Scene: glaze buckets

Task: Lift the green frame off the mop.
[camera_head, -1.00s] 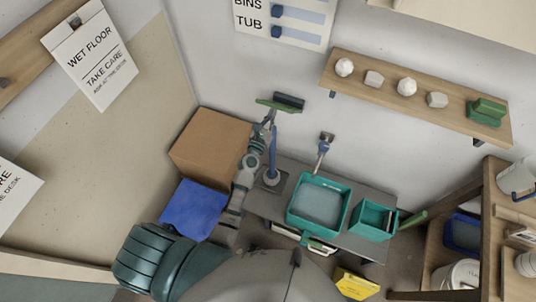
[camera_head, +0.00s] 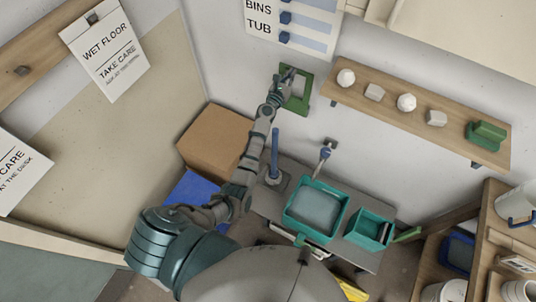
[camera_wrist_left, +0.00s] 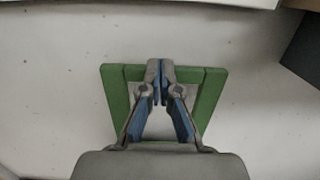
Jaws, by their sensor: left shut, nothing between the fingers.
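The green frame (camera_head: 303,96) is an open, tapered frame seen nearly face-on against the wall, above the bench. In the left wrist view the frame (camera_wrist_left: 116,99) lies behind the fingers, with bars on both sides of them. My left gripper (camera_head: 287,76) is at the frame's upper part. Its fingertips (camera_wrist_left: 160,70) are closed together, overlapping the top bar in the picture; I cannot tell whether they touch it. A blue upright pole (camera_head: 275,150) stands on the bench below; I cannot tell whether it belongs to the mop. No mop pad shows clearly. My right gripper is not in view.
A wooden wall shelf (camera_head: 395,116) with white pieces and a green block (camera_head: 487,135) is to the right. Below are a teal basin (camera_head: 289,215), a tap (camera_head: 325,151), a cardboard box (camera_head: 215,138) and a blue box (camera_head: 190,187). Wall around the frame is mostly bare.

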